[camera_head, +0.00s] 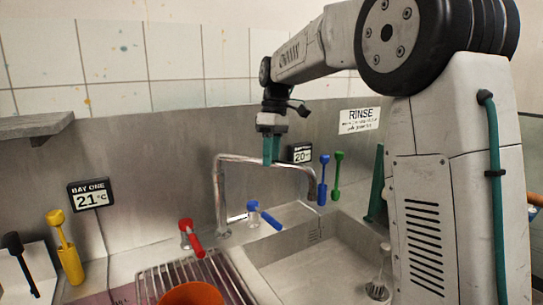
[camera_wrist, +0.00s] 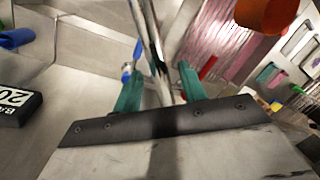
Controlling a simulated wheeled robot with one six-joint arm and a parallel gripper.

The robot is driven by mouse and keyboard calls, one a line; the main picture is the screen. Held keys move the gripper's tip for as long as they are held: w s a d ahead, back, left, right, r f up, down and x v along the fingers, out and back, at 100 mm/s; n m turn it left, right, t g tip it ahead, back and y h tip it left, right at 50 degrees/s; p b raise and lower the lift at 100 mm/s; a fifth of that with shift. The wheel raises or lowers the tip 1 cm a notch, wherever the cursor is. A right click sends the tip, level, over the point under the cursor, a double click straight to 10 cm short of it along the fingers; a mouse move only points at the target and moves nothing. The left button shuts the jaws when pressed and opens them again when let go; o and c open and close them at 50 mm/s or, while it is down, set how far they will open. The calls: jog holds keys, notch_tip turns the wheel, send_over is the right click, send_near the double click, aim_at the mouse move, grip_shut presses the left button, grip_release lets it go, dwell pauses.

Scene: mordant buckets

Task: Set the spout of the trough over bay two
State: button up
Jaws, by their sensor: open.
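The chrome spout (camera_head: 240,158) rises from the back of the trough and arches right; its free end hangs near the back edge of the right basin (camera_head: 290,241). My gripper (camera_head: 271,160) is over the middle of the spout's arch, its teal fingers pointing down. In the wrist view the spout (camera_wrist: 150,45) runs between the two parted fingertips of my gripper (camera_wrist: 156,82); firm contact cannot be told. The bay two sign is probably the small 20-degree display (camera_head: 300,154), its top line partly unreadable. The bay one sign (camera_head: 91,194) is on the left, reading 21°C.
A red-handled tap (camera_head: 193,240) and a blue-handled tap (camera_head: 265,218) stand below the spout. An orange bucket (camera_head: 192,294) is by a metal rack (camera_head: 150,281). Blue (camera_head: 323,180) and green (camera_head: 338,175) tools stand close to the spout's right end. A glass vessel (camera_head: 379,286) is in the basin.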

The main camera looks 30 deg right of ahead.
notch_tip(320, 180, up, 7)
jog(key=w+d, duration=0.1)
jog(key=shift+r, duration=0.2)
dwell(0.5)
jog(key=s+a+m, duration=0.3)
jog(key=s, duration=0.8)
jog(key=s+a+f+m+t, duration=0.1)
jog(key=s+f+m, duration=0.1)
jog(key=s+f, duration=0.6)
jog(key=s+a+f+m+t+h, duration=0.1)
jog(key=s+f, duration=0.7)
jog(key=s, duration=0.8)
jog(key=m+t, duration=0.1)
jog(key=m, duration=0.1)
jog(key=shift+s+a+f+m+h, duration=0.3)
jog(key=shift+f, duration=0.05)
